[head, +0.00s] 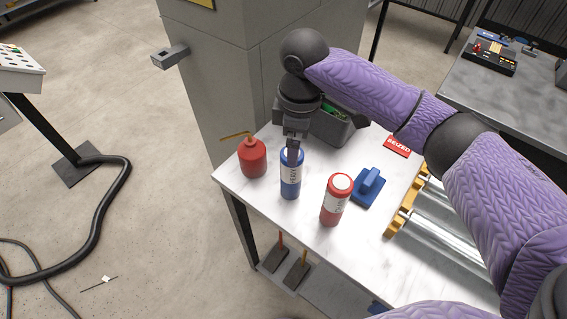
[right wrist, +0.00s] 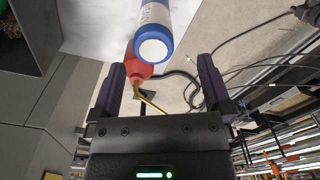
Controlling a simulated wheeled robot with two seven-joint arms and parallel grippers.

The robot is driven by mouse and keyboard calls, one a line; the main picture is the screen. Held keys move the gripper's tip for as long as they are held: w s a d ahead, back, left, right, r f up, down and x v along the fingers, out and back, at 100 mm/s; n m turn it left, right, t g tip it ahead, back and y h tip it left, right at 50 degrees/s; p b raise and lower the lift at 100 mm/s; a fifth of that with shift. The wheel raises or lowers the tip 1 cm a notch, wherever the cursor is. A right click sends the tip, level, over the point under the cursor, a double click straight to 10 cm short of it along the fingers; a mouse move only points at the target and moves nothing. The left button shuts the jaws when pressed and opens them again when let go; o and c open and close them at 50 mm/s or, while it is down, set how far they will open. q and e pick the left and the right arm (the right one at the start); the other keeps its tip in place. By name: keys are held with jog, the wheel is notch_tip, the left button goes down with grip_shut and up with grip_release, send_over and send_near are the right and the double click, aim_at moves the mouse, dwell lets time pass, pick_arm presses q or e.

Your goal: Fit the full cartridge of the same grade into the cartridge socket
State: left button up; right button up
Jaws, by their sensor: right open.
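A blue cartridge (head: 290,189) with a white label stands upright on the white table. A red cartridge (head: 335,203) with a pale top and white label stands to its right. My right gripper (head: 293,149) is at the top of the blue cartridge, partly covering it. In the right wrist view its jaws (right wrist: 161,64) are apart, and the blue cartridge (right wrist: 164,15) shows its white round end just beyond them. Nothing is seen held. I cannot tell which cartridge is full, and I cannot make out the socket. My left gripper is not in view.
A red oil can (head: 253,158) stands close left of the blue cartridge. A dark bin (head: 333,129) is behind. A blue handled block (head: 368,187) lies right of the red cartridge, near a yellow-ended rack (head: 405,203) and a red "SEIZED" tag (head: 397,146).

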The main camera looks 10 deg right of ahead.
aim_at(291, 174)
jog(key=shift+w+d+r, duration=0.1)
jog(key=shift+w+d, duration=0.35)
jog(key=shift+w, duration=0.25)
jog(key=shift+f+b, duration=0.35)
jog(key=shift+f, duration=0.3)
notch_tip(291, 174, down, 8)
jog(key=a+b, duration=0.1)
jog(key=b, duration=0.1)
jog(key=shift+s, duration=0.2)
jog(key=shift+r, duration=0.15)
jog(key=c, duration=0.7)
grip_shut()
